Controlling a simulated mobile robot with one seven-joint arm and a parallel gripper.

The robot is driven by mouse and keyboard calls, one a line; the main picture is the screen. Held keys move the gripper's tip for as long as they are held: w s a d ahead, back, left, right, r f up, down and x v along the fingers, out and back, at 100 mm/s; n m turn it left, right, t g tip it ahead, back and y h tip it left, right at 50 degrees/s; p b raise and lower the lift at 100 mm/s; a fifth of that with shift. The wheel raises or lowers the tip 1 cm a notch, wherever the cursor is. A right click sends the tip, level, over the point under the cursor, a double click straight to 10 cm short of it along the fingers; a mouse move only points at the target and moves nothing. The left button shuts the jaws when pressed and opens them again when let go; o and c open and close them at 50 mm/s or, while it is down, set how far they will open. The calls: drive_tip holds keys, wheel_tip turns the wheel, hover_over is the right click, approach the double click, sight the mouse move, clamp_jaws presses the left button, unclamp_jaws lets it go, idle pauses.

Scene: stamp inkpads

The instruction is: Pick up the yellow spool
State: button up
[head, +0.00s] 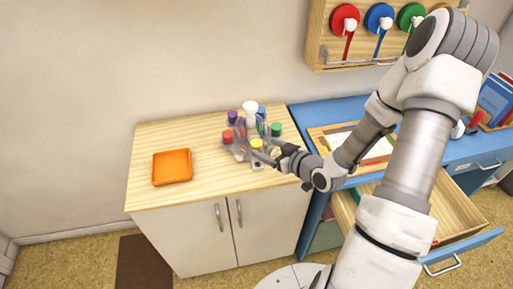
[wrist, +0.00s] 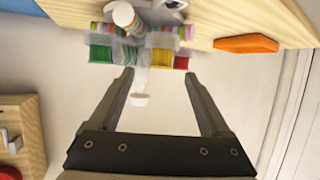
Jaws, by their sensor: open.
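The yellow spool (head: 256,144) stands at the front of a cluster of spools on the light wood cabinet top. In the wrist view the yellow spool (wrist: 159,58) appears beyond and between my fingertips, partly covered by clear or pale shapes. My gripper (head: 263,150) reaches in from the right, close to the cluster. In the wrist view my gripper (wrist: 159,74) is open, with nothing held between the fingers. Whether a fingertip touches a spool I cannot tell.
A green spool (head: 276,130) and a red spool (head: 227,136) flank the yellow one closely. Purple (head: 232,117), blue (head: 261,112) and a white-topped item (head: 249,107) stand behind. An orange tray (head: 172,167) lies left, with clear wood between. An open drawer (head: 460,215) is at right.

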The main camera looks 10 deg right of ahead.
sight(259, 144)
drive_tip(key=x, duration=0.4)
drive_tip(key=shift+w+a+f, duration=0.1)
drive_tip(key=shift+w+a, duration=0.1)
drive_tip(key=shift+w, duration=0.05)
drive_tip(key=shift+c, duration=0.2)
clamp_jaws()
